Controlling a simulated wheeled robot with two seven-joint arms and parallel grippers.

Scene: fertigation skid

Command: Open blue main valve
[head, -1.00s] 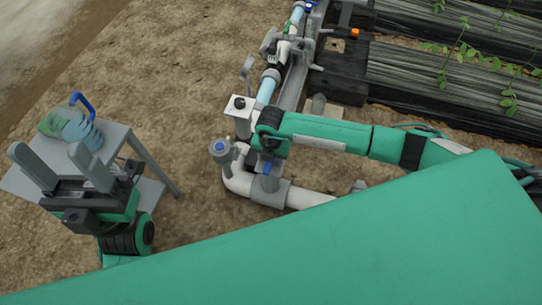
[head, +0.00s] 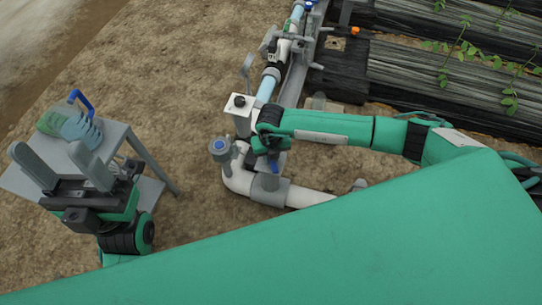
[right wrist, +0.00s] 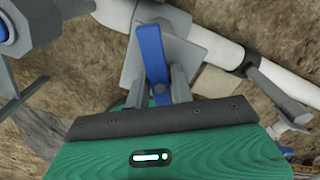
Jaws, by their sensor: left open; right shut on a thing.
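The blue main valve handle (right wrist: 153,52) is a flat blue lever on a grey valve body (right wrist: 180,45) in the white pipe. In the right wrist view my right gripper (right wrist: 160,80) has its grey fingers on both sides of the lever and is shut on it. In the head view the handle (head: 274,165) shows only in part below my right gripper (head: 268,146), which hides much of it. My left gripper (head: 50,152) is open and empty at the left, in front of the small grey table.
The grey side table (head: 112,137) holds a blue-handled jug (head: 82,128) and a green item (head: 50,122). A blue-topped grey fitting (head: 220,147) stands left of the valve. A white box (head: 240,104) stands behind it. Bare soil lies between the table and pipes.

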